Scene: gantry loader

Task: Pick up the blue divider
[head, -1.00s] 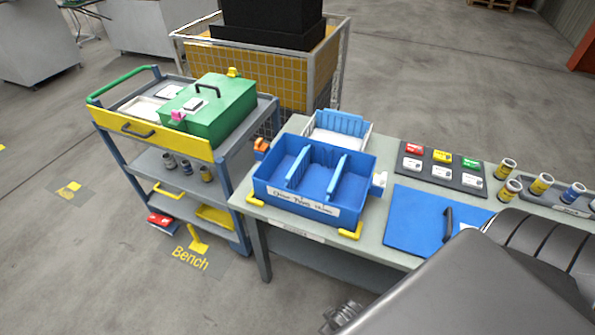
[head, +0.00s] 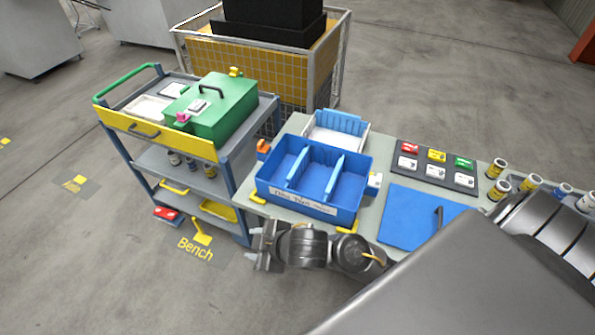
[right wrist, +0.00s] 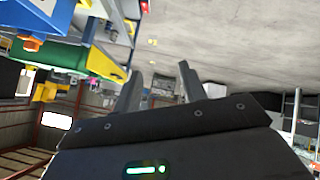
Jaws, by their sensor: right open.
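A blue open box (head: 312,207) with a paper label on its front stands on the bench. Two upright blue dividers, the left one (head: 298,168) and the right one (head: 335,176), split it into three compartments that look empty. Behind it a white tray (head: 326,139) holds blue divider-like pieces (head: 341,122) along its back. My right gripper (head: 263,243) is open and empty, in front of the bench and below the blue box's front left corner. Its two spread fingers show in the right wrist view (right wrist: 158,88). My left gripper is not visible.
A cart (head: 172,143) with a green case (head: 215,105) stands left of the bench. Right of the box lie a blue mat (head: 415,215), a dark board of coloured cards (head: 437,165) and several small cans (head: 501,189). A wire cage (head: 262,68) stands behind.

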